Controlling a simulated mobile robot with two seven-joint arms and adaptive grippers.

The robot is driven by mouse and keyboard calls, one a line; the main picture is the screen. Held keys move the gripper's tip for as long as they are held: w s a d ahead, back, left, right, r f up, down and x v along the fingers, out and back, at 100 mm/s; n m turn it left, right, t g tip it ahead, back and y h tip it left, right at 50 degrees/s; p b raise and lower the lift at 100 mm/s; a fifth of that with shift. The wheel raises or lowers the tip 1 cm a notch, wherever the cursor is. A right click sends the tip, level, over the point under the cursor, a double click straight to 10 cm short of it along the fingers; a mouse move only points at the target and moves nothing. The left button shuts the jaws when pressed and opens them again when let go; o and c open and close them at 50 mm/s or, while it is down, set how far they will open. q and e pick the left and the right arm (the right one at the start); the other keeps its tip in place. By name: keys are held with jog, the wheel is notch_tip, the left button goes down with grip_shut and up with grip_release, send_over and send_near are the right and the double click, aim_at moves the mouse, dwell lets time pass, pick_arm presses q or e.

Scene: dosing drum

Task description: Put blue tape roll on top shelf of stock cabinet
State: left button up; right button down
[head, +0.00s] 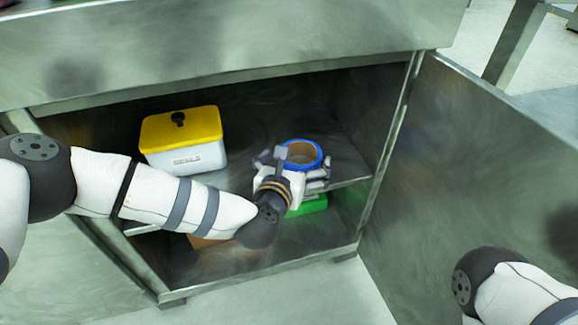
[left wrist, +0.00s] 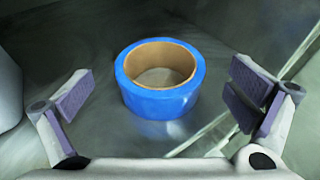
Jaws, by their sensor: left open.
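The blue tape roll (head: 318,156) has a brown core and lies flat on the upper shelf (head: 345,160) of the metal stock cabinet (head: 230,60). In the left wrist view, the tape roll (left wrist: 160,98) sits ahead of and between the spread fingers, and I see no contact. My left gripper (head: 292,163) is inside the cabinet at the roll, open and empty; its fingertips also show in the left wrist view (left wrist: 165,98). In the head view the gripper partly covers the roll. My right arm shows at the lower right, but its gripper is out of view.
A white box with a yellow lid (head: 181,139) stands on the upper shelf, left of the roll. A green object (head: 312,205) and a partly hidden brown object (head: 205,242) are on the lower level. The open cabinet door (head: 470,170) stands at the right.

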pick_arm(q)
jog(key=p+v, duration=0.2)
jog(key=v, duration=0.7)
jog(key=shift+r, duration=0.1)
